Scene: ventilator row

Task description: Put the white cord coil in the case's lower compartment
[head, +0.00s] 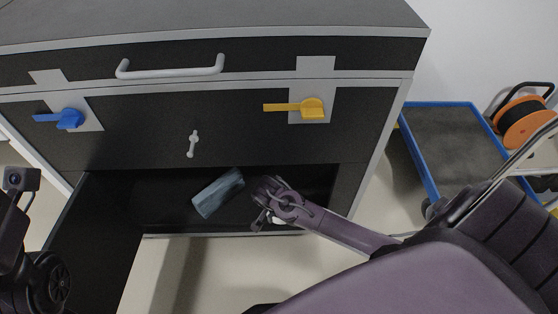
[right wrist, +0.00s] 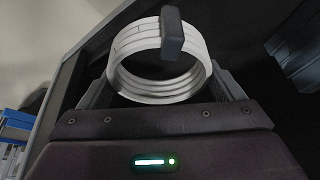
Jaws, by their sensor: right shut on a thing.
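The white cord coil (right wrist: 160,62) fills the space between the jaws of my right gripper (right wrist: 165,85) in the right wrist view, with a dark clip over its top. In the head view my right gripper (head: 268,205) is at the opening of the case's lower compartment (head: 165,187), near its right half. Only a small white bit of the coil (head: 279,220) shows there beneath the gripper. The case (head: 240,125) is black with light metal edges. My left arm shows at the left edge, but its gripper tips are out of view.
A grey-blue bundle (head: 218,193) lies in the lower compartment, left of my right gripper. A dark door (head: 95,240) stands open at the left. Blue (head: 70,118) and yellow (head: 312,108) latches are above. A blue-edged cart (head: 440,145) and orange cable reel (head: 525,125) stand right.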

